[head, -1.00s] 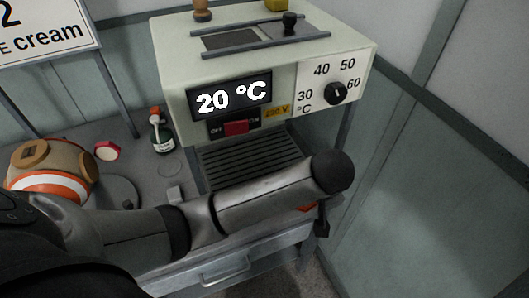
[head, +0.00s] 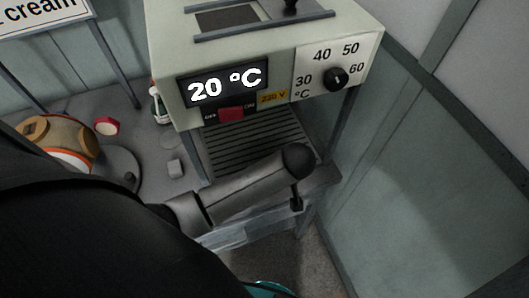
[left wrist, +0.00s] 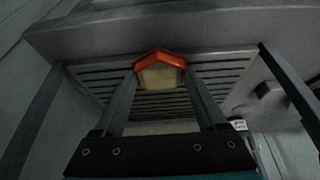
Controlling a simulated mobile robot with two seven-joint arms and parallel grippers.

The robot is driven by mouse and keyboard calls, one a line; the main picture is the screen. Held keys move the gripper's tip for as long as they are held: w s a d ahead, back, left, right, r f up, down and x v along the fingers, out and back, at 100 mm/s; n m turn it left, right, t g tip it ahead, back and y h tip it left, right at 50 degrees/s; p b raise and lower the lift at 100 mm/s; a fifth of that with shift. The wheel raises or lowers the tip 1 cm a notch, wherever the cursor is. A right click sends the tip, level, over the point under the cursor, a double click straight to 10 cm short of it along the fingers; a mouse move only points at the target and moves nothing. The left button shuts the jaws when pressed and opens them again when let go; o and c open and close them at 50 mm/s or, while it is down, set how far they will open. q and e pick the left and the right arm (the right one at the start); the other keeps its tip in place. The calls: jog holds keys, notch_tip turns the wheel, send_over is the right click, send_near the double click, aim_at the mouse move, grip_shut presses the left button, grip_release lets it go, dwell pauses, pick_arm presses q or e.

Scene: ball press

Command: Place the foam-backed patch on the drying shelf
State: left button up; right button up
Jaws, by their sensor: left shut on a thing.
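The foam-backed patch (left wrist: 160,72) shows in the left wrist view as a small orange piece with a pale yellowish foam face. My left gripper (left wrist: 160,80) is shut on it, with one finger on each side. Behind it in that view is the slatted grey shelf (left wrist: 228,72). I cannot tell whether the patch touches the slats. In the head view the slatted shelf (head: 245,143) lies under the cream-coloured press, and my left forearm crosses in front of its front edge. The patch is hidden there.
The press (head: 270,60) overhangs the shelf and reads 20 °C, with a red switch (head: 231,114) and a dial (head: 336,77).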

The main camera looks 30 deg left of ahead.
pick_arm(q)
jog(key=w+a, duration=0.2)
jog(key=a, duration=0.1)
jog(key=w+a, duration=0.2)
jog(key=w, duration=0.1)
jog(key=shift+a, duration=0.4)
jog(key=b+x, duration=0.1)
jog(key=x, duration=0.2)
jog(key=shift+s+f, duration=0.1)
jog(key=shift+f, duration=0.25)
jog(key=shift+f, duration=0.15)
jog(key=o, duration=1.3)
jog(key=shift+c, duration=0.2)
